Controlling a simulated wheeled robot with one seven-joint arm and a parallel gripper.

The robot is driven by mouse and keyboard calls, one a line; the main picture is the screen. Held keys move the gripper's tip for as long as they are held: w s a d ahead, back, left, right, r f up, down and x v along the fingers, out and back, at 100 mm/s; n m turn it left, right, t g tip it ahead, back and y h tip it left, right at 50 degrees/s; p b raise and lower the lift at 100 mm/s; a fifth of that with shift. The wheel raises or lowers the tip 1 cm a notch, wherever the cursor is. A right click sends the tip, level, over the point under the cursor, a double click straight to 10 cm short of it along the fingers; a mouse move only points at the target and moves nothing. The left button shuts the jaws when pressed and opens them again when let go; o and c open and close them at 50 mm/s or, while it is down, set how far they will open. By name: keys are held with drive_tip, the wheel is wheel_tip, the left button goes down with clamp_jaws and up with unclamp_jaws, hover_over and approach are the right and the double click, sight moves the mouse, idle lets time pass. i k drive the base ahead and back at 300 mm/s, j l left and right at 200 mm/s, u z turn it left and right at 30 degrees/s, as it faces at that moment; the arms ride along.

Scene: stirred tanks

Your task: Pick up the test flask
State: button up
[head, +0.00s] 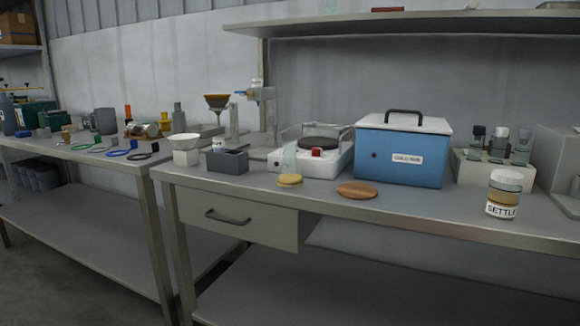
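A clear, pale green conical glass vessel (289,162), which looks like the test flask, stands upright near the front of the right-hand bench. It is hard to make out against the white device behind it. A round yellow disc (290,181) lies at its foot; I cannot tell whether the flask rests on it or behind it. My gripper is not in view.
A white hotplate-like device (330,165) with a red knob stands behind the flask. A grey bin (228,161) is left, a brown disc (357,191) and blue cool box (400,160) right. A labelled jar (504,196) stands near the front edge. A shelf (420,22) overhangs.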

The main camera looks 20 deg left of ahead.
sight(289, 175)
drive_tip(key=u, duration=0.95)
